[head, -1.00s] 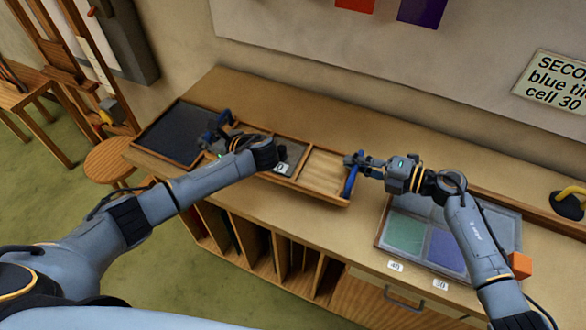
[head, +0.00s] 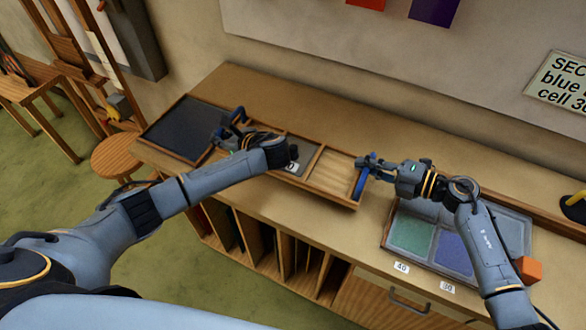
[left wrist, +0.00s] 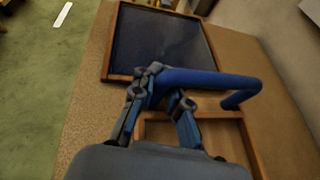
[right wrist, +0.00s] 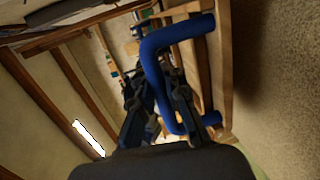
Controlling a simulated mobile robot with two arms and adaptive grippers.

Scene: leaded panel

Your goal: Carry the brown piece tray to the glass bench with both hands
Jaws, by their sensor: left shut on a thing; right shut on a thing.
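The brown piece tray (head: 330,190) is a long, shallow wooden tray with compartments, over the wooden bench top. I cannot tell whether it touches the bench. A blue handle stands at each end. My left gripper (head: 228,136) is shut on the left handle, which shows in the left wrist view (left wrist: 215,80). My right gripper (head: 366,172) is shut on the right handle, which shows in the right wrist view (right wrist: 157,70). My left forearm and hand hide part of the tray's middle and left end. I cannot tell which surface is the glass bench.
A dark framed panel (head: 185,127) lies left of the tray. A grey tray (head: 388,238) with green and blue tiles lies to the right, with labels 40 and 30. An orange block (head: 529,269) is beside it. A round stool (head: 115,155) stands left. The wall rises behind.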

